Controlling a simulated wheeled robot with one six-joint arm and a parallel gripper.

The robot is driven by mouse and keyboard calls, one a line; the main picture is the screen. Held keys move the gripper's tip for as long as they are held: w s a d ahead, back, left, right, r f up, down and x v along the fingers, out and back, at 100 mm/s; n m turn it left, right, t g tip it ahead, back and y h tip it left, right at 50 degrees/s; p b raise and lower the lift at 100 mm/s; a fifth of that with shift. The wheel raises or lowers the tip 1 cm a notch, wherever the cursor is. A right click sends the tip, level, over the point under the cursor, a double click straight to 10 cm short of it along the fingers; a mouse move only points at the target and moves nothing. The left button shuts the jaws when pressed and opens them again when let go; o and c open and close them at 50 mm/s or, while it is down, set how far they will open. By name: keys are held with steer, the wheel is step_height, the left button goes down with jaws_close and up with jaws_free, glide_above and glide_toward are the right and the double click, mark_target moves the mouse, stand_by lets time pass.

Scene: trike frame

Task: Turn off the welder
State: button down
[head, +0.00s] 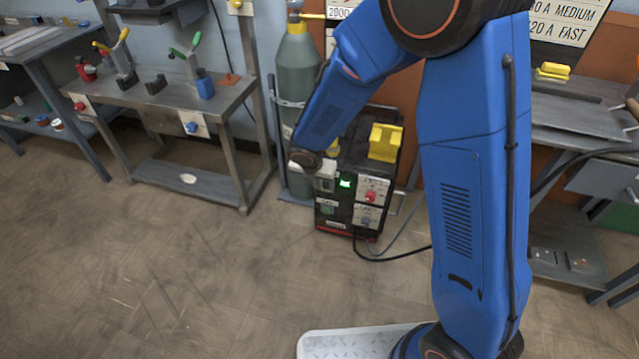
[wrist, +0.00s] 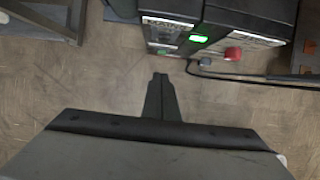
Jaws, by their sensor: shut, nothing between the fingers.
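The welder (head: 338,215) is a black box on the floor by the back wall, with a yellow block on top. Its front has a lit green indicator (head: 345,183), a red knob (head: 370,196) and a grey-blue knob (head: 366,220) on white labelled plates, and a green part (head: 327,209) lower left. In the wrist view the welder (wrist: 255,14) is at the top, with the green light (wrist: 199,39) and red knob (wrist: 233,53) showing. My gripper (wrist: 160,76) is shut and empty, apart from the welder's front. In the head view my wrist partly covers the welder's upper left.
A grey gas cylinder (head: 297,75) stands left of the welder. A metal workbench (head: 150,95) with clamps is at left, and another bench (head: 575,120) is at right. A black cable (head: 400,256) lies on the floor by the welder. The floor in front is clear.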

mark_target(326, 186)
steer(key=w+d+f, duration=0.2)
steer(key=w+f, duration=0.4)
steer(key=f, duration=0.1)
steer(key=shift+w+d+f, duration=0.25)
steer(key=shift+w+f, duration=0.1)
steer(key=shift+f, duration=0.05)
stand_by(0.4)
steer(key=shift+w, duration=0.2)
steer(key=shift+r, duration=0.25)
steer(key=shift+r, duration=0.6)
